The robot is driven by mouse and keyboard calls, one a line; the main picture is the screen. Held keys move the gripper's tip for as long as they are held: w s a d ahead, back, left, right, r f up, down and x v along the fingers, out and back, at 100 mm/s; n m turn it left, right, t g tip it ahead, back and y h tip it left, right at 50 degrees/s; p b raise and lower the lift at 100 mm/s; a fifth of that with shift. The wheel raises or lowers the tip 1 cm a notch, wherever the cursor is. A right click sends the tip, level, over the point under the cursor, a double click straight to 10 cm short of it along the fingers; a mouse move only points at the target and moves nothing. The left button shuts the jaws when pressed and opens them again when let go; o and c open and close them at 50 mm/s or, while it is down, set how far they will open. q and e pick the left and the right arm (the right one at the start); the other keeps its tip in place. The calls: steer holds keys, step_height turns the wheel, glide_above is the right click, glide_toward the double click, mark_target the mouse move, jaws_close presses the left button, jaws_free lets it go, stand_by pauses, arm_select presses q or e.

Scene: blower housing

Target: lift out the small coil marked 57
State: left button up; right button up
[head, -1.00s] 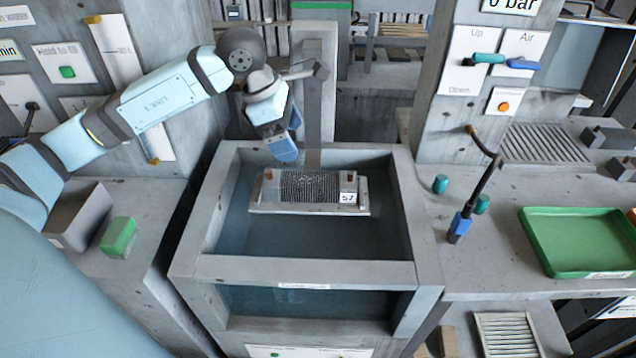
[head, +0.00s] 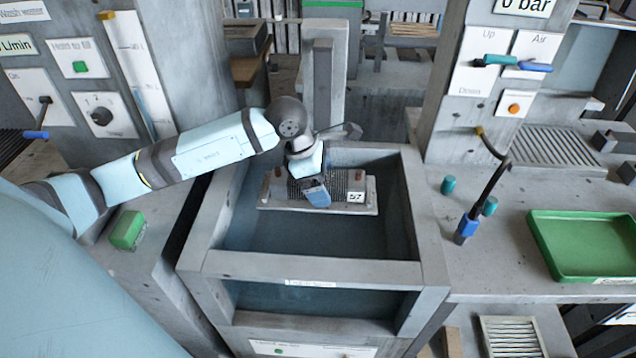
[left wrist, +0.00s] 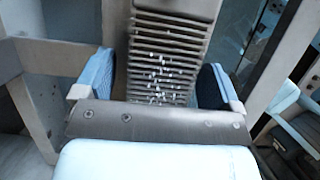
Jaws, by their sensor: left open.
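The small coil (head: 341,187) is a grey finned block with a white label reading 57 at its right end. It sits on a flat tray-like base (head: 268,205) inside the concrete tank (head: 425,235), above the dark water. My left gripper (head: 317,196) reaches down in front of the coil and hides part of its fins. In the left wrist view the coil's fins (left wrist: 165,50), flecked with white specks, lie between the two blue fingers of my left gripper (left wrist: 160,80). The fingers stand apart, one on each side; contact cannot be told. My right gripper is out of view.
A green tray (head: 585,270) lies on the right counter. A black hooked wand with a blue grip (head: 466,228) and teal knobs stand beside the tank. A green block (head: 128,229) is on the left ledge. A post (head: 322,90) rises behind the tank.

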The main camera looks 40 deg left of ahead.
arm_select(q)
steer(key=c, duration=1.3)
steer(key=shift+o, duration=0.2)
steer(key=shift+r, duration=0.1)
step_height(320, 180, up, 20)
steer(key=shift+p, duration=0.3)
